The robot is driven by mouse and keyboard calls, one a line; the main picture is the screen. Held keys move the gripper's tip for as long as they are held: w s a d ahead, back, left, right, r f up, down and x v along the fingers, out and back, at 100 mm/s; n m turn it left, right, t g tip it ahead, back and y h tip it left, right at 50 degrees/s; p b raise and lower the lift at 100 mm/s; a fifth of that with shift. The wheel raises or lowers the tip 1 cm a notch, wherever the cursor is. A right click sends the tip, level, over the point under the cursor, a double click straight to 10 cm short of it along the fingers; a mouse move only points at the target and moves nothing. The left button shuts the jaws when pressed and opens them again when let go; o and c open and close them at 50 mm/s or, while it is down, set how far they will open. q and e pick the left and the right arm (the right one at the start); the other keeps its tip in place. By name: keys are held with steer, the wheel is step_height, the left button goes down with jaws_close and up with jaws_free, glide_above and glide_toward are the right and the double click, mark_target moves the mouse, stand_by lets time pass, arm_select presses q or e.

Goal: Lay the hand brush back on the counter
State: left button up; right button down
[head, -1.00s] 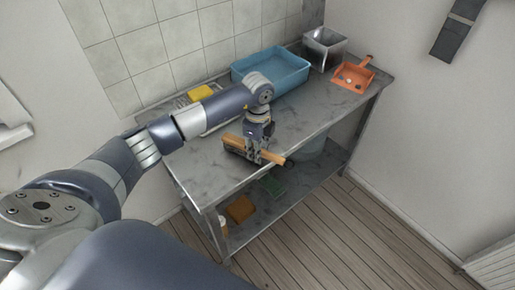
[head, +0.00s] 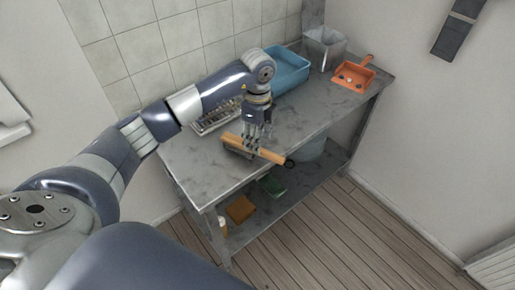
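The hand brush (head: 268,154) has an orange-brown wooden handle and a dark bristle end at its left. It is at the front of the grey counter (head: 205,170), its handle end reaching out over the front edge. My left gripper (head: 258,143) points down on the brush, its fingers around the middle of the handle. I cannot tell whether the bristles touch the counter top. My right gripper is not in view.
A blue basin (head: 290,72), a metal bin (head: 323,48) and an orange dustpan (head: 354,75) stand at the back and right. A rack (head: 215,117) sits behind my arm. The shelf below holds an orange-brown item (head: 240,209) and a green one (head: 272,185).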

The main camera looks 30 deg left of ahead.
arm_select(q)
step_height(320, 180, up, 7)
steer(key=b, duration=0.1)
steer(key=shift+f, duration=0.2)
